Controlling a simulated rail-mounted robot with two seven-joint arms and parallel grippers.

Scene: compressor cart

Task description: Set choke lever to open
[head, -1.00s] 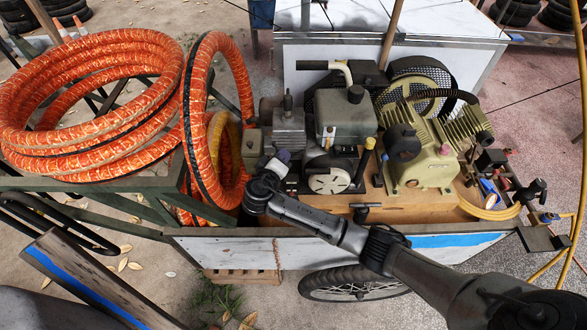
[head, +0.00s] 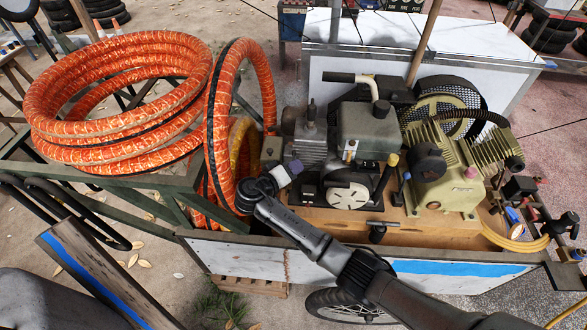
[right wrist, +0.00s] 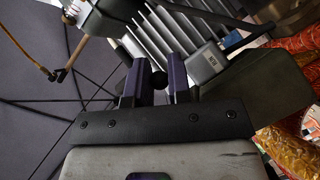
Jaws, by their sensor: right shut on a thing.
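The engine (head: 372,130) of the compressor stands on the cart's wooden deck, with a pale round starter cover (head: 348,196) at its front. My right gripper (head: 291,169) is at the engine's left side, beside the grey finned part (head: 309,143). In the right wrist view its two purple-lined fingers (right wrist: 155,80) are close around a dark round knob (right wrist: 158,81), which looks like the end of the choke lever. The gripper is shut on it. The lever's arm and its setting are hidden. My left gripper is in neither current view.
Coiled orange hoses (head: 120,95) lie on a green metal frame to the left. The tan compressor pump (head: 444,182) stands right of the engine. The cart's white side panel (head: 235,262) runs below my arm. A blue-striped board (head: 95,278) is at lower left.

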